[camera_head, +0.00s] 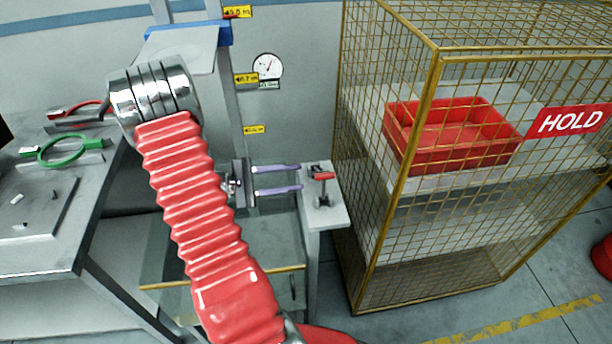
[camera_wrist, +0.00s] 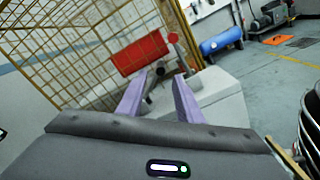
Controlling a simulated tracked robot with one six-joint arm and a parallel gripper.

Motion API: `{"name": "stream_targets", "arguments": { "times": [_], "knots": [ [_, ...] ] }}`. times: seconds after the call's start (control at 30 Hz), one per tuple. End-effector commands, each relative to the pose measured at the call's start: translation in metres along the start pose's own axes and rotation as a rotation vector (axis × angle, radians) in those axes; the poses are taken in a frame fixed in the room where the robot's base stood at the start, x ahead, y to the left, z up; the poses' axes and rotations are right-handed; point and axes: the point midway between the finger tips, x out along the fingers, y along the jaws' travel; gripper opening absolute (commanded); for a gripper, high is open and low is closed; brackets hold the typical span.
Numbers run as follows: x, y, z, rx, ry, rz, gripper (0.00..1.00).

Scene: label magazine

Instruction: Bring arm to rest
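My gripper (camera_head: 300,178) is in the middle of the head view, its two purple fingers pointing right and standing apart, with nothing held between them. The fingers also show in the wrist view (camera_wrist: 160,82), open, with a gap between them. My red ribbed arm crosses the head view and hides part of what lies behind it.
A yellow mesh cage (camera_head: 400,165) with a HOLD sign (camera_head: 571,121) stands at the right, holding a red tray (camera_head: 440,160). A glass-sided box (camera_head: 270,240) lies below the gripper.

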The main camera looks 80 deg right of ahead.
Motion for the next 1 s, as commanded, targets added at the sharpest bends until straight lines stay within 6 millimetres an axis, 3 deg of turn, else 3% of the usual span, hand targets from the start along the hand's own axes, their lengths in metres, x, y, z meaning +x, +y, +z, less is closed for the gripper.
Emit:
{"name": "stream_targets", "arguments": {
  "times": [0.2,1.0],
  "knots": [
    [-0.016,0.0,0.0,0.001,0.0,0.0,0.33],
    [-0.017,0.0,0.0,-0.004,0.001,0.001,0.33]
  ]
}}
